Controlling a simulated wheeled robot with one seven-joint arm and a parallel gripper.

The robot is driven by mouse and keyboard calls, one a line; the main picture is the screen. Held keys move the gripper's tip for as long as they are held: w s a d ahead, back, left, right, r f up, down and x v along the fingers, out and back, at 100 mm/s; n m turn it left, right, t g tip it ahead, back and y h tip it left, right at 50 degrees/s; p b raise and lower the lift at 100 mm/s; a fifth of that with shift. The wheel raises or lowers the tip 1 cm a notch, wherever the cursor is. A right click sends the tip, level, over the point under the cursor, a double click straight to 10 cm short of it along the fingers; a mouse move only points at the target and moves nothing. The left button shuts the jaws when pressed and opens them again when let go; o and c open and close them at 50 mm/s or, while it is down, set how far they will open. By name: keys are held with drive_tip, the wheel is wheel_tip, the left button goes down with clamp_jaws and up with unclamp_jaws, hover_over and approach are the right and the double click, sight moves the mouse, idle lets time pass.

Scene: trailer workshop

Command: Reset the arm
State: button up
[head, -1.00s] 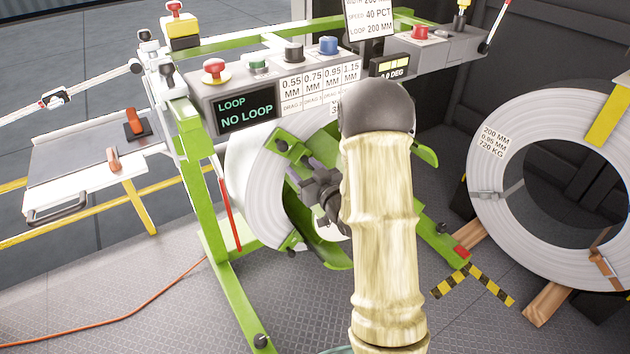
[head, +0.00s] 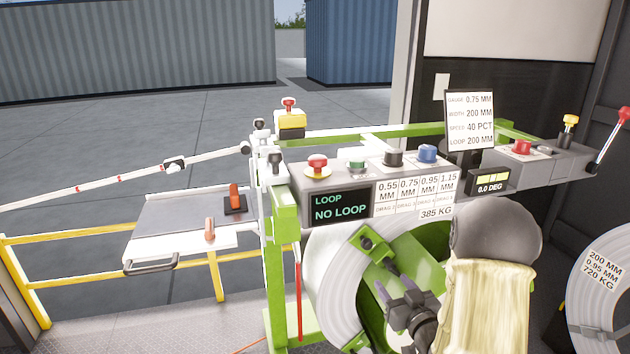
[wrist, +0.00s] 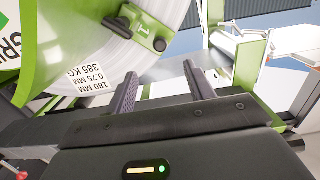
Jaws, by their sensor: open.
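My gripper (head: 396,290) is dark grey and sits at the end of my cream-sleeved arm, in front of the green uncoiler. In the wrist view its two ribbed fingers (wrist: 162,84) stand apart with nothing between them. The white steel coil (head: 335,275) is mounted on the uncoiler behind the gripper, partly hidden by my arm. In the wrist view the coil (wrist: 160,55) is close beyond the left finger, with a label reading 180 MM, 0.75 MM, 385 KG. I cannot tell whether anything touches.
The control panel (head: 330,190) above the coil shows "LOOP NO LOOP" and carries several buttons. A sign (head: 469,120) reads width 200 MM. A spare coil (head: 597,285) stands at right. A flat table (head: 185,225) and yellow rail (head: 75,238) are at left.

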drive_tip(key=s+a+f+m+g+h, duration=0.1)
drive_tip(key=s+a+g+h, duration=0.1)
drive_tip(key=s+a+g, duration=0.6)
drive_tip(key=s+a+f+m+g+h, duration=0.1)
drive_tip(key=s+g, duration=0.5)
drive_tip(key=s, duration=0.7)
wheel_tip(320, 180, up, 21)
drive_tip(key=p, duration=2.1)
drive_tip(key=shift+w+f, duration=0.15)
drive_tip(key=shift+w, duration=0.1)
drive_tip(key=shift+d, duration=0.15)
